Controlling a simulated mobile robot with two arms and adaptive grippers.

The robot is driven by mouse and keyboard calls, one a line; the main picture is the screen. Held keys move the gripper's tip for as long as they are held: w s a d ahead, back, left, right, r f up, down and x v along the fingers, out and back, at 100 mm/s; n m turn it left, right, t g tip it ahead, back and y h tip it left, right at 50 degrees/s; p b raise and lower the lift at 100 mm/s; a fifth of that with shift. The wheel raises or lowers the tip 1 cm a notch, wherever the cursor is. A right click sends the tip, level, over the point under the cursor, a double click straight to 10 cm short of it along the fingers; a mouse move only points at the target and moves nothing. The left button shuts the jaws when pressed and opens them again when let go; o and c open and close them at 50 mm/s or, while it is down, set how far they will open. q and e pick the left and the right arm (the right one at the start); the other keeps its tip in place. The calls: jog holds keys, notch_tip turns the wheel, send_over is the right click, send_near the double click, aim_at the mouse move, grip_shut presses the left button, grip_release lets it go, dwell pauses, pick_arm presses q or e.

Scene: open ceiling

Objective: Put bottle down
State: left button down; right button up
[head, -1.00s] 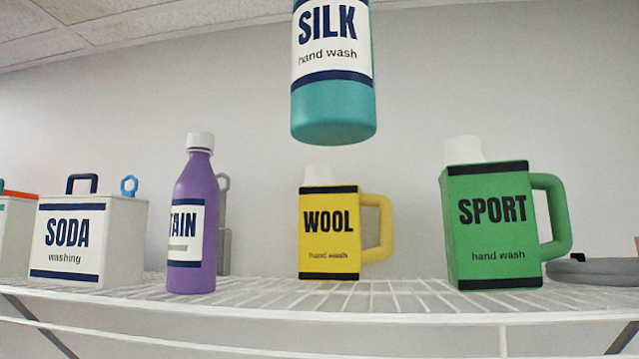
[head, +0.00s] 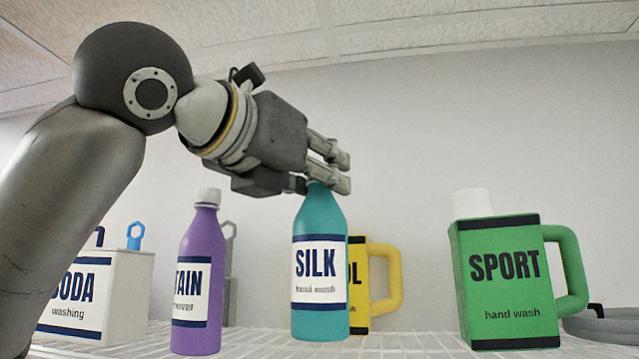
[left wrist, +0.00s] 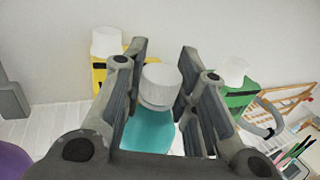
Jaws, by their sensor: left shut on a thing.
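The teal SILK hand wash bottle (head: 318,272) stands upright in the middle of the head view, in front of the yellow jug. My left gripper (head: 334,172) reaches in from the left and is shut on the top of this bottle. In the left wrist view, the white cap (left wrist: 160,84) and teal shoulder (left wrist: 148,131) sit between the two fingers. The bottle's base is at the level of the wire shelf (head: 420,344); I cannot tell whether it touches. My right gripper is not in view.
A purple stain remover bottle (head: 190,280) and a white SODA box (head: 120,290) stand to the left. A yellow jug (head: 384,280) is partly hidden behind the teal bottle. A green SPORT jug (head: 505,280) stands to the right, with a gap of bare shelf before it.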

aim_at(320, 248)
pick_arm(q)
jog(key=shift+w+f, duration=0.15)
jog(key=shift+f, duration=0.65)
jog(key=shift+f+p, duration=0.15)
jog(key=shift+p, duration=0.15)
jog(key=shift+a, duration=0.15)
jog(key=shift+f, duration=0.15)
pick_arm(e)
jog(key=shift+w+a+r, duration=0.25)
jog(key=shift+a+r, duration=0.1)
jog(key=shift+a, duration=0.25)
pick_arm(q)
jog(key=c, duration=1.6)
grip_release()
jog(key=shift+f, duration=0.1)
jog(key=o, duration=0.4)
jog(key=shift+o, duration=0.2)
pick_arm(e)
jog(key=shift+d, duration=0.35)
